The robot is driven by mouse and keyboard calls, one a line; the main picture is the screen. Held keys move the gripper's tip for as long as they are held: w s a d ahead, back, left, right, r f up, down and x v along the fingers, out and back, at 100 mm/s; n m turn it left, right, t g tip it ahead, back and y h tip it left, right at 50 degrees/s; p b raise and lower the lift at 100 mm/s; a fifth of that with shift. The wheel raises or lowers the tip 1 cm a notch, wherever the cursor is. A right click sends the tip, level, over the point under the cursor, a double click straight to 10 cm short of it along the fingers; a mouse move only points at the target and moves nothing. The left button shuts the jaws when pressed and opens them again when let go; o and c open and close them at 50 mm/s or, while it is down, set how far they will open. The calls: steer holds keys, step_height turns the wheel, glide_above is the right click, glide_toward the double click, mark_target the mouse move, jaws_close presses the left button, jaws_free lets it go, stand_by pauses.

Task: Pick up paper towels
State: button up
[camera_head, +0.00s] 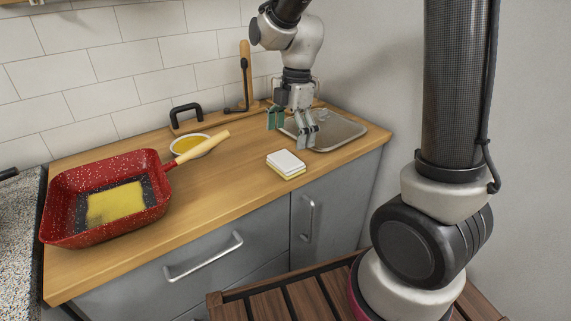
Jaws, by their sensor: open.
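A small flat square stack (286,163), white on top with a yellowish lower edge, lies on the wooden counter near its front edge; it looks like the paper towels. My gripper (292,128) is open, pointing down, with its fingers apart and nothing seen between them. It is above the counter, behind the stack in the picture and in front of part of a metal tray. The gripper is apart from the stack. Its exact height above the counter is hard to tell.
A metal tray (345,131) lies at the right.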

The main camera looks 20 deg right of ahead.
mark_target(286, 159)
steer(key=f, duration=0.5)
steer(key=a+f, duration=0.1)
steer(key=f, duration=0.1)
steer(key=shift+f, duration=0.15)
steer(key=c, duration=0.6)
steer(key=shift+c, duration=0.6)
step_height(286, 159, up, 10)
steer(key=shift+o, duration=0.7)
steer(key=shift+c, duration=0.9)
